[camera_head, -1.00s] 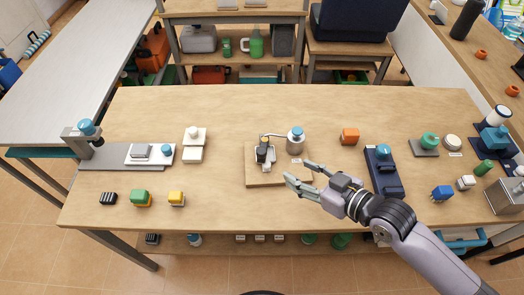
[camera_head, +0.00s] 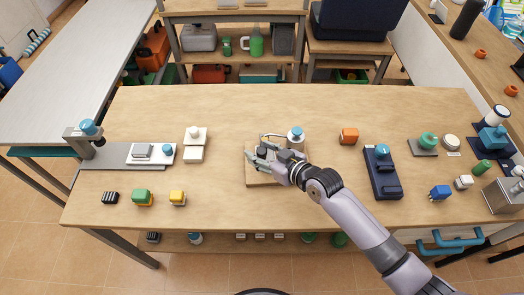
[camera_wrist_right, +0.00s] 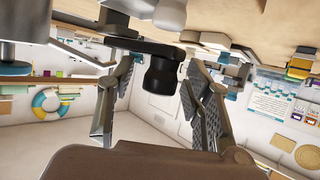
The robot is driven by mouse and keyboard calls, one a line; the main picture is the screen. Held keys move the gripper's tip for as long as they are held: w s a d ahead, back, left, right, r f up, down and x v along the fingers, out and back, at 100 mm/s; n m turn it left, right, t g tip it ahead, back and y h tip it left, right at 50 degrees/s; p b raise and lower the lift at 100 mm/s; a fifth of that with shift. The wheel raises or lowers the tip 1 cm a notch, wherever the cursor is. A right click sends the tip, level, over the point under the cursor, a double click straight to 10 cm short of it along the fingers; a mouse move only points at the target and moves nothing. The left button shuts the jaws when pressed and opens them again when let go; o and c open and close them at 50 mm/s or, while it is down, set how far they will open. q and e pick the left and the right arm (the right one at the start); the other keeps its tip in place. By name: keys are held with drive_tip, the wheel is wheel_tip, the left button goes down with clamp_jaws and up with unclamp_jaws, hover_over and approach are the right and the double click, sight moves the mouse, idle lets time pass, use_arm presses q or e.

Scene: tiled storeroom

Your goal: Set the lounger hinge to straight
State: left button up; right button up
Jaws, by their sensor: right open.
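A small mechanism with a metal cylinder (camera_head: 295,137) topped in blue and a bent metal rod (camera_head: 272,135) stands on a square wooden board (camera_head: 262,180) at the table's middle. I cannot tell for certain that it is the lounger hinge. My right gripper (camera_head: 257,154) is over the board, in front of the rod, and covers much of the mechanism. In the right wrist view my right gripper (camera_wrist_right: 160,95) is open, with a black cylindrical part (camera_wrist_right: 163,72) between its spread fingers. Contact cannot be told. The hinge's angle is hidden. My left gripper is out of view.
White blocks (camera_head: 194,145) and a grey plate device (camera_head: 110,156) are to the left. The table's front middle is clear.

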drive_tip(key=shift+c, duration=0.3)
clamp_jaws()
idle(0.3)
